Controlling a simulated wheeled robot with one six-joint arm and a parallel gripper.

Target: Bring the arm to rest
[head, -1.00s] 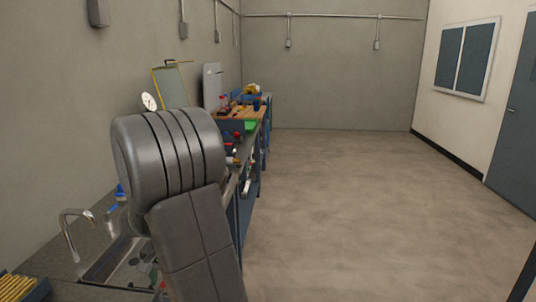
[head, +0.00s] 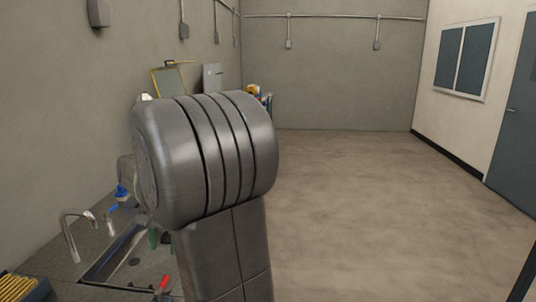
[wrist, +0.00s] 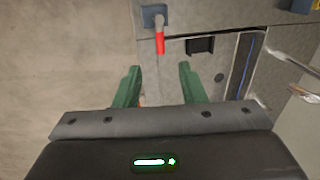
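My gripper (wrist: 160,70) shows in the wrist view with its two green fingers apart and nothing between them. Beyond the fingertips is a red-handled thing (wrist: 160,42) with a grey-blue base, by the edge of the worktop. It also shows in the head view (head: 164,283), low beside my arm. My arm's thick grey links fill the middle of the head view and hide much of the bench. Small green parts by the sink may be my fingers, but I cannot be sure.
A sink (head: 132,262) with a curved tap (head: 72,232) is set in the worktop at left. Yellow items (head: 18,288) lie at the lower left corner. A grey wall stands behind the bench. The floor (head: 390,210) to the right is open and clear.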

